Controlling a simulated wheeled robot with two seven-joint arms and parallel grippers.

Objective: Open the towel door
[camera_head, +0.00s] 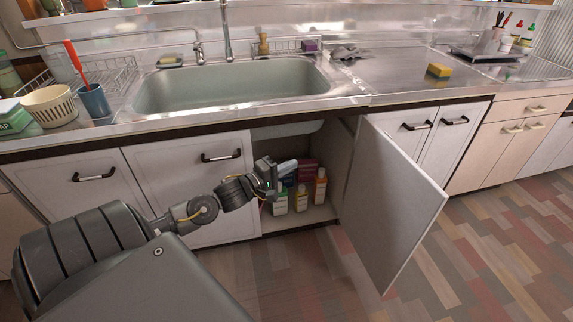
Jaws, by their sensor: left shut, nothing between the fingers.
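A white cabinet door (392,203) under the right end of the sink stands swung well open toward the right. Its inner face shows, and no handle is visible on it from here. I cannot tell from the picture whether a towel hangs on its hidden side. My left gripper (287,168) is shut and empty, at the mouth of the open cabinet (318,213). It is in front of the bottles and apart from the door. My right gripper does not show.
Several bottles and boxes (306,172) stand inside the open cabinet. A closed door (190,180) with a dark handle is to its left, and closed doors and drawers are to the right. The sink (230,85) is above. The tiled floor (500,260) is clear.

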